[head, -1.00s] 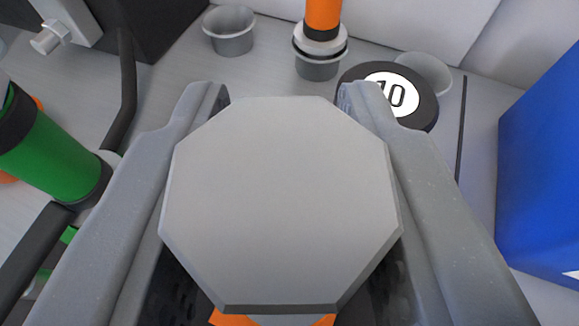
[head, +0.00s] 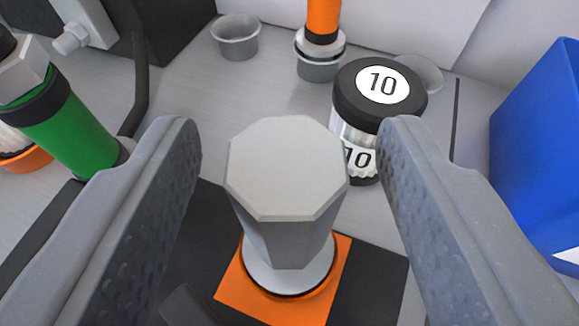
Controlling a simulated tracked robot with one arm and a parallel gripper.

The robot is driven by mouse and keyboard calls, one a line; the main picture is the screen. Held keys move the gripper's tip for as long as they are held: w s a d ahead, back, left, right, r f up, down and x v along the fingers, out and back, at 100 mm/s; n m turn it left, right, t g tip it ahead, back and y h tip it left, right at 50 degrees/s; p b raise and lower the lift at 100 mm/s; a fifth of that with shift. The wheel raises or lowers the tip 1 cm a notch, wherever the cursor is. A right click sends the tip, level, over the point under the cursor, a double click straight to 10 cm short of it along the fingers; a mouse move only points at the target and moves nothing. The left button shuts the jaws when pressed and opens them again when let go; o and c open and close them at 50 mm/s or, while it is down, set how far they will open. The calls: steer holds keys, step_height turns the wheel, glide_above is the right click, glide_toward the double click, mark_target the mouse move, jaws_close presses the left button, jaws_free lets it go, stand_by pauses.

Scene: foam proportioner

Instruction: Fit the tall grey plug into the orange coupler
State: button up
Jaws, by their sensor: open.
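The tall grey plug (head: 285,180) has an eight-sided top and stands upright, its wider pale foot in the ring of the orange coupler (head: 232,288). The coupler has a square orange plate on a dark base. How deep the plug sits is hidden by its own body. My gripper (head: 290,140) is open, with one finger to the left and one to the right of the plug. There is a clear gap on both sides, and neither finger touches it.
A black-capped jar marked 10 (head: 382,90) stands just behind my right finger. A green cylinder (head: 70,130) leans at the left. Grey cups (head: 236,38) and an orange-topped piece (head: 323,20) are at the back. A blue box (head: 545,150) is at the right.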

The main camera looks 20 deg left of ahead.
steer(key=v, duration=0.9)
steer(key=d+r+m+t+h, duration=0.1)
steer(key=d+r+m+h, duration=0.15)
steer(key=r, duration=1.15)
steer(key=d+r+m+t+h, duration=0.1)
steer(key=d+r+h, duration=0.25)
steer(key=r, duration=1.05)
steer(key=s+a+r, duration=0.5)
steer(key=s+r, duration=0.2)
steer(key=r, duration=0.3)
steer(key=s+a+r, duration=0.5)
steer(key=s+r, duration=0.3)
steer(key=r, duration=0.2)
steer(key=shift+a+r+m+t+y, duration=0.2)
steer(key=shift+r+m+t+y, duration=0.1)
steer(key=shift+m, duration=0.15)
steer(key=shift+s, duration=0.1)
